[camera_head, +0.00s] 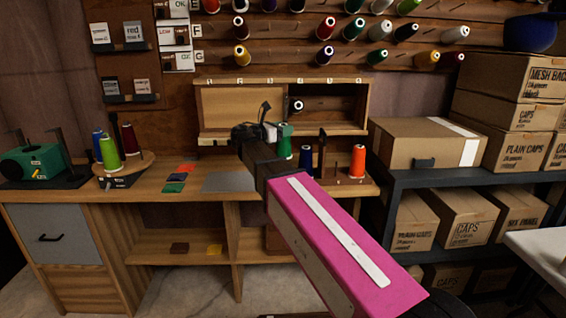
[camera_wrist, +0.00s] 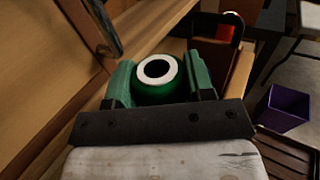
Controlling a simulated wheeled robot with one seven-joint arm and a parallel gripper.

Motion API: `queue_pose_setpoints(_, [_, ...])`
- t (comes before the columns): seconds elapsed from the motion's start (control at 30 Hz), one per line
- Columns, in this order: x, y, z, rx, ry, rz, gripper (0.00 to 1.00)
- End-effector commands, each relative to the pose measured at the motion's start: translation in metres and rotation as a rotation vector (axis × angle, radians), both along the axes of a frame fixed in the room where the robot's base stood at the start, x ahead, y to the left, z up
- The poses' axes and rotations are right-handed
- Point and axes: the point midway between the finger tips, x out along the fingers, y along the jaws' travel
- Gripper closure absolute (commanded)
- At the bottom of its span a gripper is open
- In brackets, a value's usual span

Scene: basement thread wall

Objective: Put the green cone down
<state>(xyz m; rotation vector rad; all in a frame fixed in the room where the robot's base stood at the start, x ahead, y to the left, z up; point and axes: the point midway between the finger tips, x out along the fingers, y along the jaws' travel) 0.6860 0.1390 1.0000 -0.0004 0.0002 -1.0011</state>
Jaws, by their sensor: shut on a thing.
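The green cone (camera_wrist: 180,92) is between the two green fingers of my gripper (camera_wrist: 158,80) in the wrist view, its white ring-shaped top facing the camera. My gripper is shut on it. In the head view the green cone (camera_head: 284,142) shows beside the end of my arm, in front of the wooden cubby shelf above the bench. My arm partly hides the gripper (camera_head: 268,132) there. I cannot tell whether the cone's base touches a surface.
A dark blue cone (camera_head: 305,160) and an orange cone (camera_head: 358,161) stand close by at right on the bench (camera_head: 150,190). A cone lies in the cubby shelf (camera_head: 233,103). Flat colour swatches (camera_head: 175,187) and a grey mat (camera_head: 229,182) lie left. Boxes fill the right rack.

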Motion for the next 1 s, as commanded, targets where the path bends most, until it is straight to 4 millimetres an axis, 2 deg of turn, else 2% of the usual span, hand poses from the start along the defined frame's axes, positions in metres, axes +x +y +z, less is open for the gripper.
queue_pose_setpoints(0.2, [0.0, 0.0, -0.034, -0.002, 0.003, 0.0, 0.92])
queue_pose_setpoints(0.47, [0.0, 0.0, -0.054, -0.001, 0.0, 0.0, 0.92])
queue_pose_setpoints(0.7, [0.0, 0.0, -0.083, -0.001, 0.0, 0.0, 0.92])
queue_pose_setpoints(0.8, [0.0, 0.0, -0.089, -0.001, 0.0, 0.0, 0.92])
queue_pose_setpoints(1.0, [0.0, 0.0, -0.088, -0.001, -0.001, 0.0, 0.92])
